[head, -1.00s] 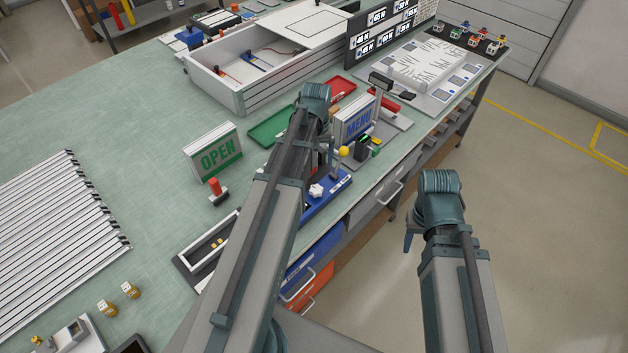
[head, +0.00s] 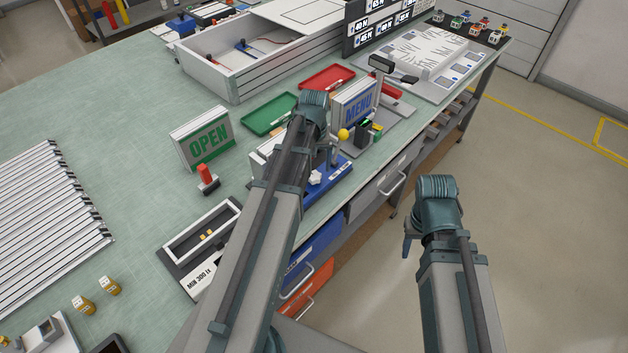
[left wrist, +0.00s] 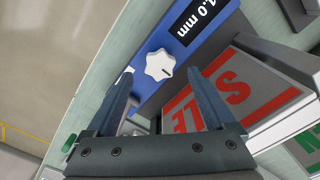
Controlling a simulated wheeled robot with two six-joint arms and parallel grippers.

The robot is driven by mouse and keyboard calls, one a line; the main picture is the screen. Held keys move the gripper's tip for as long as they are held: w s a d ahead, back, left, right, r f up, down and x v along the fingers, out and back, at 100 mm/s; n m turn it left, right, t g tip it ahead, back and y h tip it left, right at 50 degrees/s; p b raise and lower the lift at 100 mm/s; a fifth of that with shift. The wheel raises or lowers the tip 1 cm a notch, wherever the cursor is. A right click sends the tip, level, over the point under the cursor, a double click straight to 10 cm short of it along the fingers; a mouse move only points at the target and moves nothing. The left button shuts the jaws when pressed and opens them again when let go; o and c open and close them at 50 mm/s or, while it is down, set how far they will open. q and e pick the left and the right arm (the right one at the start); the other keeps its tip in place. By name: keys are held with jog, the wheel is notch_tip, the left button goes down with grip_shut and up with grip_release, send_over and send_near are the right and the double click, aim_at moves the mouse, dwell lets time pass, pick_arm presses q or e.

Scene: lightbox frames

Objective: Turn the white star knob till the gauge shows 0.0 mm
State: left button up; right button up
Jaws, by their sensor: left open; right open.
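The white star knob (head: 316,178) sits on a blue base (head: 330,183) at the bench's front edge. In the left wrist view the knob (left wrist: 159,65) has a small dark mark on its right side. The gauge (left wrist: 192,20) there is black with white characters reading "1.0 mm". The picture edge cuts it off, so anything before the 1 is hidden. My left gripper (left wrist: 161,74) is open, with the knob showing between its fingertips; I cannot tell whether they touch. In the head view my left arm (head: 280,205) partly covers the base. My right gripper (head: 408,246) is open over the floor.
A red-lettered sign (left wrist: 240,95) stands close beside the base. The MENU sign (head: 357,105), a yellow ball (head: 343,134), the OPEN sign (head: 203,140) and a red-handled piece (head: 207,178) stand nearby. Green tray (head: 268,115) lies behind. Floor at right is clear.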

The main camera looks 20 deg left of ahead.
aim_at(314, 175)
pick_arm(q)
notch_tip(314, 175, down, 4)
jog(key=b, duration=0.2)
jog(key=shift+r+b, duration=0.15)
jog(key=shift+b, duration=0.15)
pick_arm(e)
notch_tip(314, 175, down, 4)
jog(key=shift+r, duration=0.15)
pick_arm(q)
jog(key=c, duration=1.4)
